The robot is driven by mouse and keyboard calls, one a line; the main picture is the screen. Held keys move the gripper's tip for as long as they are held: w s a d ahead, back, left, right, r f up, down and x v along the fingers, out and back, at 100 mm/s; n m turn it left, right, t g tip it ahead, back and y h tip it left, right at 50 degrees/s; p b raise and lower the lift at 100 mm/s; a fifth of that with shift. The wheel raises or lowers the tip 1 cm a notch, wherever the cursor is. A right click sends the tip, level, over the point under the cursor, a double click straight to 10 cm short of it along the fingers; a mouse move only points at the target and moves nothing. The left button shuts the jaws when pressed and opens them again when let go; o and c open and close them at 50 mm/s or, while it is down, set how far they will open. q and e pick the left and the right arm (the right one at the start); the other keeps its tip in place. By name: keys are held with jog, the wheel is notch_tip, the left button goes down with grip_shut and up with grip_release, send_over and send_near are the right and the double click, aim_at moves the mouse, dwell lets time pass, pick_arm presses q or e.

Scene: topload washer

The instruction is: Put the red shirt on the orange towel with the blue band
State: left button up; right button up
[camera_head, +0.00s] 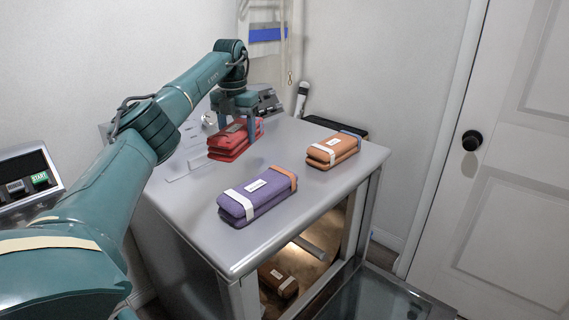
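The red shirt (229,147) is a folded red bundle at the back left of the grey top. My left gripper (238,133) points down at it, with its fingers on the shirt's upper part. The fingers are apart with red cloth between them; whether they grip it, and whether the shirt is off the surface, I cannot tell. The orange towel with the blue band (329,153) lies folded at the back right of the top, with a white band on its near end and the blue band at its far end. My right gripper is not in view.
A folded purple towel (255,201) with white and orange bands lies at the front middle of the grey top (195,215). An orange-brown bundle (283,284) lies in the open space below. A white door (520,150) stands at right.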

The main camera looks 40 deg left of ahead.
pick_arm(q)
jog(key=shift+w+a+f, duration=0.1)
jog(key=shift+f, duration=0.05)
notch_tip(320, 180, down, 10)
jog(key=shift+r+b, duration=0.2)
jog(key=shift+b, duration=0.15)
jog(key=shift+f, duration=0.1)
jog(key=o, duration=1.1)
jog(key=shift+c, duration=0.2)
